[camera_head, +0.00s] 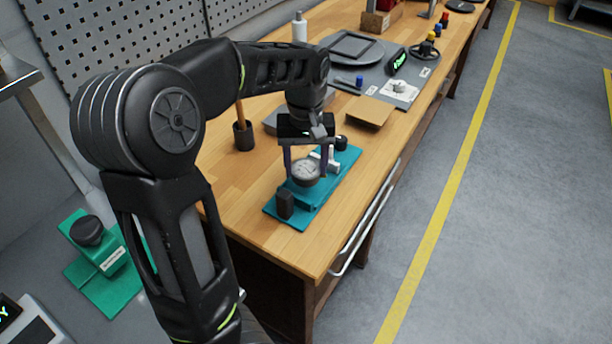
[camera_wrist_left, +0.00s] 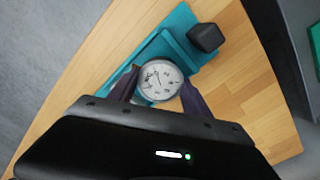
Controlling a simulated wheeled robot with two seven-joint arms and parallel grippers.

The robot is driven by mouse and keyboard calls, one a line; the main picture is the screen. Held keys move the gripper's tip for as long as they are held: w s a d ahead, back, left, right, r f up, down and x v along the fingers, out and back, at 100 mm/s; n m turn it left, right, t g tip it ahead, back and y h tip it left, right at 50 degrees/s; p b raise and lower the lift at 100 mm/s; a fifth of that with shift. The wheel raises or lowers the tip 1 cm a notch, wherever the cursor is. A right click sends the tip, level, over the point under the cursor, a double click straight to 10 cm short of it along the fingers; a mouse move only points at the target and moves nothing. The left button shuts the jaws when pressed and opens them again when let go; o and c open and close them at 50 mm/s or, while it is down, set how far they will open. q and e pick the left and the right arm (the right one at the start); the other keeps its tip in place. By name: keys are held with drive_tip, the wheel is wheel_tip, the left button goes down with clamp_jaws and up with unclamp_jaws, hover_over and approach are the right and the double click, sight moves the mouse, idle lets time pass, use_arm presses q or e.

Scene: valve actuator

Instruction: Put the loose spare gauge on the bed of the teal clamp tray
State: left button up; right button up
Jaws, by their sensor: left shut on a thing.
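The spare gauge (camera_head: 306,171) is round with a white dial and a needle. My left gripper (camera_head: 307,172) is shut on it, one finger on each side. In the left wrist view the gauge (camera_wrist_left: 160,80) sits between the two dark fingers (camera_wrist_left: 160,92). The teal clamp tray (camera_head: 312,213) lies on the wooden bench under the gripper, with a dark block (camera_head: 285,203) at its near end and a white clamp part near its far end. The gauge is over the tray's bed; I cannot tell whether it touches it. My right gripper is not in view.
A cardboard piece (camera_head: 370,112) lies beyond the tray. A dark cup (camera_head: 243,135) with a wooden handle in it stands to the left. A grey panel with a handwheel (camera_head: 424,51) is farther back. Bare bench lies left of the tray; its edge is close on the right.

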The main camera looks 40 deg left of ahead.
sight(306, 169)
use_arm(q)
wheel_tip(306, 169, down, 4)
drive_tip(key=shift+r, duration=0.2)
drive_tip(key=shift+f, duration=0.1)
idle(0.3)
drive_tip(key=shift+f, duration=0.15)
drive_tip(key=o, duration=1.6)
drive_tip(key=shift+c, duration=0.2)
drive_tip(key=shift+r, duration=0.3)
wheel_tip(306, 169, up, 12)
